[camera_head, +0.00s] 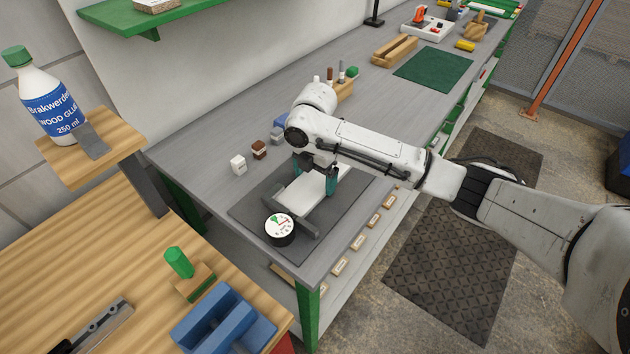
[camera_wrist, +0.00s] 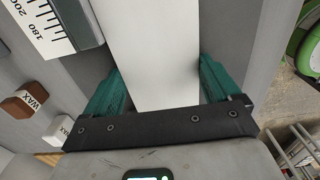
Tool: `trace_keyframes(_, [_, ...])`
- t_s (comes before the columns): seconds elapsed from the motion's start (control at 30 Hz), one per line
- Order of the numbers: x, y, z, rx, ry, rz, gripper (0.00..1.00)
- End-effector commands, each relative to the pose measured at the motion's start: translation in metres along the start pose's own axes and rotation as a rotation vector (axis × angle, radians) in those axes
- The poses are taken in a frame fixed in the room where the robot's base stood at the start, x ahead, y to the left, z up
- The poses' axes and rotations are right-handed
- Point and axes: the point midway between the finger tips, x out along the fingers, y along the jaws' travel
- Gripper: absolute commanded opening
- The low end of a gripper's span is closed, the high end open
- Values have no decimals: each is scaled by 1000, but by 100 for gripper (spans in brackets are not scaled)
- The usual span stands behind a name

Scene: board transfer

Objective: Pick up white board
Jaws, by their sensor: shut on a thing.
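The white board (camera_head: 299,196) lies low over a dark grey mat (camera_head: 247,208) on the grey workbench. Whether it touches the mat is unclear. In the wrist view the board (camera_wrist: 152,50) runs straight between my teal fingers, away from the palm. My gripper (camera_wrist: 160,82) is shut on the board, one finger at each long edge. In the head view my gripper (camera_head: 316,177) is above the mat, and my wrist hides the board's far end.
A round dial gauge (camera_head: 279,228) stands close by the board's near end, beside a grey bar (camera_head: 314,224). A white block (camera_head: 238,164) and a brown wax block (camera_head: 259,149) stand left of the mat. A green mat (camera_head: 433,68) lies farther back.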

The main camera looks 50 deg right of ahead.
Motion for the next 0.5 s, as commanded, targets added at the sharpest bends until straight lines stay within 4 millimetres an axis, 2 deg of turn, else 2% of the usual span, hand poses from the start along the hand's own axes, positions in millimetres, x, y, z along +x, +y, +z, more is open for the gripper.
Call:
trace_keyframes(0.13, [-5,1,0,0,0,3,47])
trace_keyframes(0.23, [-16,1,0,-1,-1,5,47])
trace_keyframes(0.5, [-68,1,0,-1,-1,5,47])
